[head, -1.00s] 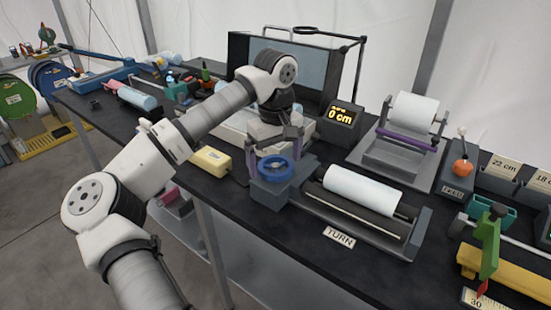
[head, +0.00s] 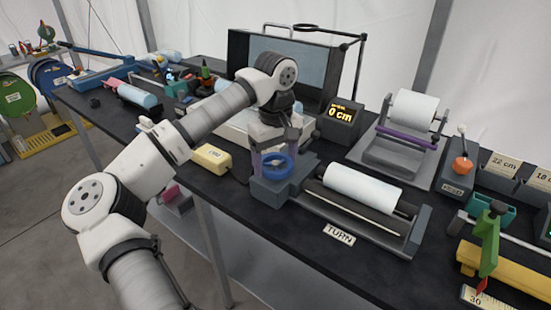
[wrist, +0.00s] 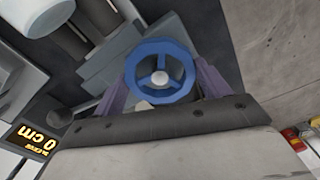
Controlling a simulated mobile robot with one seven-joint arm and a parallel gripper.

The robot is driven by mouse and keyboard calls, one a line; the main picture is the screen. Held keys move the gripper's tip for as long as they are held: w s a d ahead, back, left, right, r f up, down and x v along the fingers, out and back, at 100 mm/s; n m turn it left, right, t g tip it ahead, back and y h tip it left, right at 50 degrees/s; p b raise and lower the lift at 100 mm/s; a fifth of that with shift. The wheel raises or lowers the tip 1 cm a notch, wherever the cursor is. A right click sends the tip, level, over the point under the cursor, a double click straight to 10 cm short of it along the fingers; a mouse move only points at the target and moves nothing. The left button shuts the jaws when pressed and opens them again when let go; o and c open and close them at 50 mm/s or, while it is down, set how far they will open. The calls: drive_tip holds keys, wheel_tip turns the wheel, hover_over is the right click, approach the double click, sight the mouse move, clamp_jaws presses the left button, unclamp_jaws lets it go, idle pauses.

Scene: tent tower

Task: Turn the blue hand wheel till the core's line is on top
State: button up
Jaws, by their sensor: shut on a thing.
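The blue hand wheel (head: 277,177) sits at the left end of a grey turning stand (head: 265,193). In the wrist view the wheel (wrist: 133,75) shows three spokes and a pale hub. My gripper (head: 275,160) is shut on the wheel, with one purple finger on each side of its rim; it also shows in the wrist view (wrist: 164,84). A white roll (head: 362,188), which seems to be the core, lies across the stand to the right of the wheel. I cannot make out a line on it.
A "TURN" label (head: 339,236) is on the table edge in front of the stand. A yellow block (head: 212,157) lies left of my gripper. A "0 cm" display (head: 342,113) stands behind. Another roll holder (head: 385,165) is at the back right.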

drive_tip(key=n+b, duration=0.2)
drive_tip(key=n, duration=0.2)
drive_tip(key=shift+f, duration=0.1)
drive_tip(key=n+b, duration=0.1)
drive_tip(key=n, duration=0.3)
drive_tip(key=shift+n, duration=0.3)
drive_tip(key=n+b, duration=0.1)
drive_tip(key=n, duration=0.3)
drive_tip(key=shift+n+b, duration=0.45)
drive_tip(key=shift+n, duration=2.05)
drive_tip(key=o, duration=1)
